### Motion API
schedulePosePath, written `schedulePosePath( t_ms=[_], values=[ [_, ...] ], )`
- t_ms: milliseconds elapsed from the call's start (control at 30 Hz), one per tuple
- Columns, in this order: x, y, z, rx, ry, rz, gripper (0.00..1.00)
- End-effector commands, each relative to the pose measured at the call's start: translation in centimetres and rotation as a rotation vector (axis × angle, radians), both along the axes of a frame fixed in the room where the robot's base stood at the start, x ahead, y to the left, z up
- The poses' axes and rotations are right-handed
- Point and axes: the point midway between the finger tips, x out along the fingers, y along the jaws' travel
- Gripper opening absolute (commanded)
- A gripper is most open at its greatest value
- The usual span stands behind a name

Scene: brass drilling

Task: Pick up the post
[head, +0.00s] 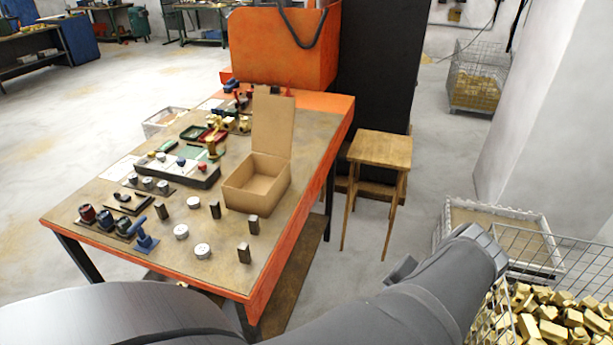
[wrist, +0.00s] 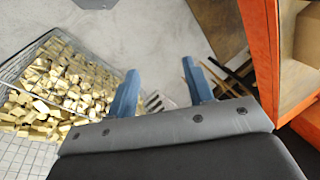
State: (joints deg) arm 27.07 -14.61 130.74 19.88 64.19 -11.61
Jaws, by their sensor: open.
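Several short dark upright blocks that look like posts stand on the workbench in the head view: one near the front edge (head: 244,252), one just behind it (head: 253,224), one left of the cardboard box (head: 214,209) and one further left (head: 161,210). I cannot tell which one is the post. My gripper (wrist: 160,66) shows in the wrist view with its two blue fingers apart and nothing between them. It hangs off the bench's side, over the floor, away from the blocks. In the head view my arm reaches to the lower right and the fingers are not clearly visible.
The workbench (head: 345,125) has orange edges. An open cardboard box (head: 255,182), white round discs (head: 202,250), a blue tool (head: 143,238) and a divided tray (head: 180,172) are on it. A wooden stool (head: 380,150) and a wire basket of brass pieces (head: 560,318) stand to the right.

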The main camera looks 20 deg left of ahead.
Motion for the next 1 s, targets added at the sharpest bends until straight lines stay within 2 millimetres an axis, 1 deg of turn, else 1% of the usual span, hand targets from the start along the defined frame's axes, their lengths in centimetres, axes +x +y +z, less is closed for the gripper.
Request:
schedulePosePath(
  t_ms=[167,200,367,467,567,767,867,967,1000],
  values=[
    [2.4,1.0,0.1,0.09,0.041,0.081,0.47],
    [3.2,1.5,0.3,0.093,0.044,0.133,0.47],
    [5.5,3.5,1.1,0.051,0.038,0.336,0.47],
    [7.2,5.2,1.5,0.017,0.03,0.482,0.47],
    [8.8,7.4,2.0,-0.018,0.021,0.643,0.47],
    [11.7,12.9,2.9,-0.091,-0.007,0.963,0.47],
    [12.7,16.1,3.2,-0.127,-0.026,1.124,0.47],
    [13.4,19.6,3.6,-0.162,-0.045,1.282,0.47],
    [13.6,21.1,3.7,-0.176,-0.053,1.345,0.47]
  ],
)
